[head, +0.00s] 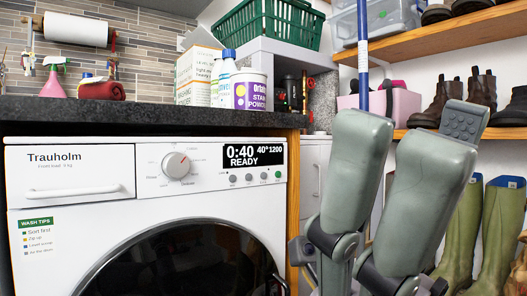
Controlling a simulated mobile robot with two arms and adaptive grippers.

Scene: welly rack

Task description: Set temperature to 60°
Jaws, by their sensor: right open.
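A white Trauholm washing machine (120,232) stands at the left under a dark worktop. Its display (254,156) reads 0:40, 40°, 1200 and READY. A round dial (176,165) with a red mark sits left of the display. A row of several small buttons (249,178) runs below the display; the rightmost is green. My right gripper (412,128) is large and close in the right half, fingers pointing up, open and empty. It is right of the machine and apart from the buttons in the picture. My left gripper is not in view.
Shoe shelves (430,45) and green wellies (497,225) stand at the right, partly behind my gripper. The space before the control panel is clear.

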